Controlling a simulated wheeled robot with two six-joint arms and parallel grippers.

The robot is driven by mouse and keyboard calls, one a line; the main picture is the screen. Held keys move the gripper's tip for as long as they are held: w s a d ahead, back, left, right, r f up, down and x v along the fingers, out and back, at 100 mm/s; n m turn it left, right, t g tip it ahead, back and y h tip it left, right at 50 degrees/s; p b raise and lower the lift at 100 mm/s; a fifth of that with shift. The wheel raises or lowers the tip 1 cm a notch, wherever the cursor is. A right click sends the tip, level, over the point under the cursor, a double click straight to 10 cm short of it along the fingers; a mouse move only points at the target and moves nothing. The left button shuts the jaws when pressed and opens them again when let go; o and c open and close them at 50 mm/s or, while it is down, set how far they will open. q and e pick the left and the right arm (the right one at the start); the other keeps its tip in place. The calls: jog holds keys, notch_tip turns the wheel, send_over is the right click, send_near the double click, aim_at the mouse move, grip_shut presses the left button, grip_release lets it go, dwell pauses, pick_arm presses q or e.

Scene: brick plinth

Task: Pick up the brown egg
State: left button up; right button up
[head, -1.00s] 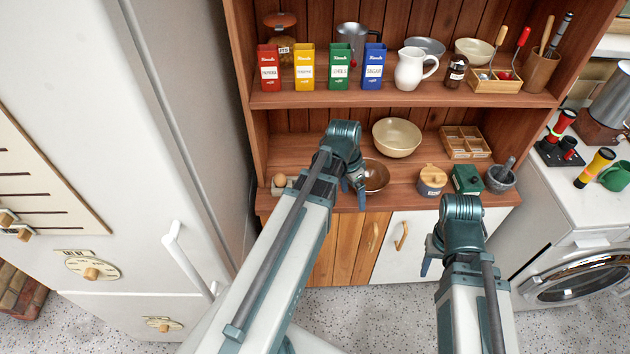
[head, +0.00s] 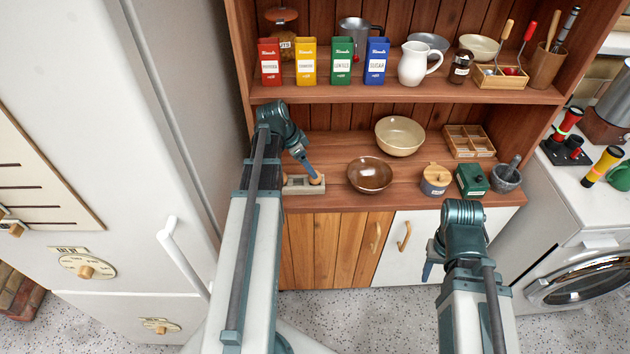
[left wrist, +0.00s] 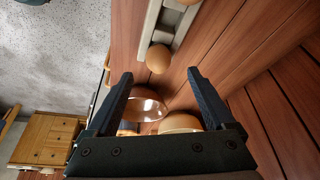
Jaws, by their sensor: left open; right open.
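A brown egg (left wrist: 158,58) sits at the near end of a pale egg holder (left wrist: 152,28) in the left wrist view. Part of another brownish egg (left wrist: 187,2) shows at the top edge. In the head view the holder (head: 303,188) lies on the lower shelf, with an egg (head: 317,179) at its right end. My left gripper (left wrist: 160,73) is open, its two fingers spread on either side of the line to the near egg; I see no contact. It also shows in the head view (head: 313,174), partly covering the egg. My right gripper (head: 430,264) is open and empty, in front of the cabinet.
A brown bowl (head: 370,176) stands right of the holder, with a cream bowl (head: 400,136) behind it. A lidded jar (head: 435,180), a green box (head: 473,180) and a mortar (head: 506,178) stand farther right. The upper shelf (head: 420,97) hangs over the lower one.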

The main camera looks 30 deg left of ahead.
pick_arm(q)
jog(key=shift+b+x, duration=2.5)
jog(key=shift+x, duration=0.4)
jog(key=shift+s, duration=0.2)
jog(key=c, duration=0.9)
